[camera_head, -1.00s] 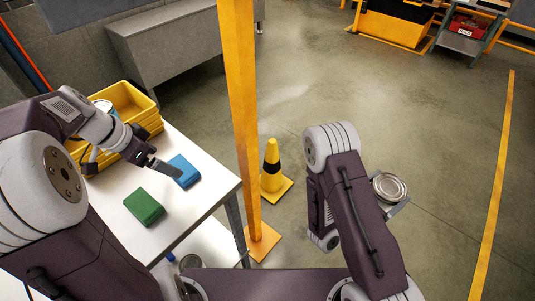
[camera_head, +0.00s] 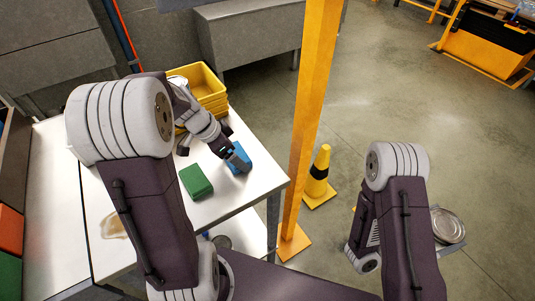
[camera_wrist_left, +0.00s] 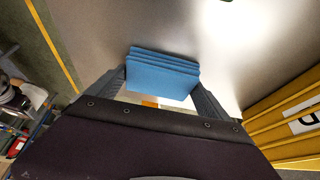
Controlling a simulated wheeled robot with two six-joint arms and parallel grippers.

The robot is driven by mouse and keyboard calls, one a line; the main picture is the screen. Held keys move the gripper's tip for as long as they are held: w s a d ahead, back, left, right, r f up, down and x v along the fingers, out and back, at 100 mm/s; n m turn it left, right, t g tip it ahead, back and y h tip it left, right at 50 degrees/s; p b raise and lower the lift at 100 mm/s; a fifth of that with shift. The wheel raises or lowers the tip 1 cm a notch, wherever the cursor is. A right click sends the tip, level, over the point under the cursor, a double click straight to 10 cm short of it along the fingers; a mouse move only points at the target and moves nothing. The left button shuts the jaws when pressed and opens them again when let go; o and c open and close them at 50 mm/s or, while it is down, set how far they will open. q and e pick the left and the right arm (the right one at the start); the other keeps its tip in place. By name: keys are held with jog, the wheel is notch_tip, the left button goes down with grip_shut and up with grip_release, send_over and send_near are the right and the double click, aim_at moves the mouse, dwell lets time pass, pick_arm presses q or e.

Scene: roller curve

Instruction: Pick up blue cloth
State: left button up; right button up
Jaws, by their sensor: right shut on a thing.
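The blue cloth (camera_head: 243,160), a folded stack, lies on the white table, right of a green folded cloth (camera_head: 196,181). In the left wrist view the blue cloth (camera_wrist_left: 163,75) sits between the two fingers. My left gripper (camera_head: 236,160) is open around it, one finger on each side, with little gap; I cannot tell whether they touch it. In the left wrist view the gripper (camera_wrist_left: 160,92) spans the cloth's near end. My right gripper (camera_head: 439,240) is shut on a round metal tin (camera_head: 448,226), off to the right over the floor; its fingers are mostly hidden.
Stacked yellow crates (camera_head: 208,90) stand behind my left gripper. A yellow post (camera_head: 314,110) rises just past the table's right edge, with a yellow-black cone (camera_head: 319,175) beside it. A beige flat patch (camera_head: 113,225) lies on the table (camera_head: 65,190) at left.

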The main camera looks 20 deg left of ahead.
aim_at(240, 151)
pick_arm(q)
jog(key=shift+w, duration=0.1)
jog(key=shift+c, duration=0.2)
jog(key=shift+r, duration=0.2)
notch_tip(240, 151, up, 4)
jog(key=shift+f, duration=0.1)
jog(key=s+d+r, duration=0.2)
jog(key=d+r, duration=0.1)
jog(key=d, duration=0.2)
jog(key=s+d+r+b, duration=0.1)
jog(key=s+d+r, duration=0.1)
jog(key=d, duration=0.3)
jog(key=shift+s+d+r, duration=0.35)
jog(key=shift+r, duration=0.55)
